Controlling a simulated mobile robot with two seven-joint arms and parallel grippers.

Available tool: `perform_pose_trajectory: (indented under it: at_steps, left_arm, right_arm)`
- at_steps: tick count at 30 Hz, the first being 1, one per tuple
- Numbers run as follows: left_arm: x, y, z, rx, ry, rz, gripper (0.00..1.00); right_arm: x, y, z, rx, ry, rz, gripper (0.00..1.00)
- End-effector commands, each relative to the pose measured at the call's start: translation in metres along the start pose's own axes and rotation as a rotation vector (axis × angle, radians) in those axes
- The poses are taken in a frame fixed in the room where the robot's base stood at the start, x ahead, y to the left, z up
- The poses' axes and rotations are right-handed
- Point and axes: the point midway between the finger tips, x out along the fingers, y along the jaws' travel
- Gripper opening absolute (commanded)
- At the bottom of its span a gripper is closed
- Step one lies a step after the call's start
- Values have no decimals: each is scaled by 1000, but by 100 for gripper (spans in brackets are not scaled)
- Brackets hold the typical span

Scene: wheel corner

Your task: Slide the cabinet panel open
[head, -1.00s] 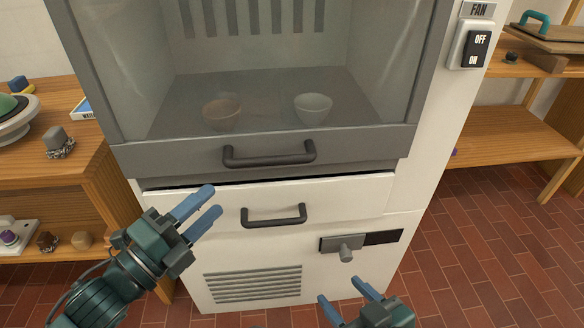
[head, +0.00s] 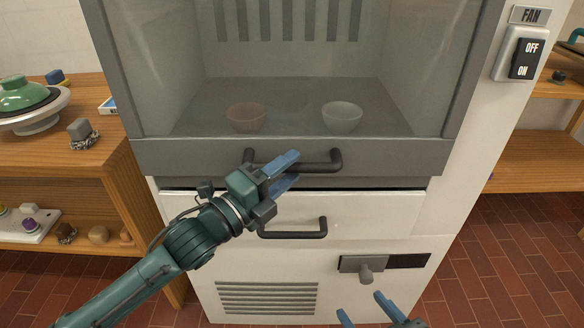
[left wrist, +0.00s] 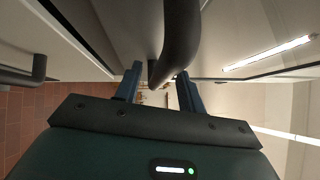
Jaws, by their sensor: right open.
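The cabinet's glass front panel (head: 210,155) has a grey bottom rail with a dark bar handle (head: 325,162). The panel is down, with two bowls seen behind its glass. My left gripper (head: 292,168) is open in front of this handle, hiding part of its left side. In the left wrist view, the handle (left wrist: 178,45) runs between the spread fingers of my left gripper (left wrist: 159,82); whether they touch it cannot be told. My right gripper (head: 363,308) is open and empty low at the bottom edge, apart from the cabinet.
Below the panel is a white drawer (head: 385,213) with its own dark handle (head: 310,233). Lower down are a grey knob slider (head: 365,267) and a vent (head: 268,298). A fan switch (head: 524,58) is at upper right. Wooden shelves (head: 115,165) stand on both sides.

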Motion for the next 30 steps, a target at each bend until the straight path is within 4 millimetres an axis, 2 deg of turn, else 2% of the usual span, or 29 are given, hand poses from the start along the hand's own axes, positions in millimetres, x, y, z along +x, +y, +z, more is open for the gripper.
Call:
perform_pose_trajectory:
  at_steps: [6, 14, 27, 30]
  left_arm:
    - [16, 0, 0, 1, 0, 0, 40]
    - [17, 0, 0, 0, 0, 1, 40]
    - [16, 0, 0, 0, 0, 1, 4]
    - [16, 0, 0, 0, 0, 1, 0]
  right_arm:
    - [1, 0, 0, -6, 13, 3, 55]
    - [1, 0, -1, -7, 18, 3, 55]
    - [1, 0, 0, -6, 13, 1, 55]
    - [1, 0, 0, -6, 12, 0, 55]
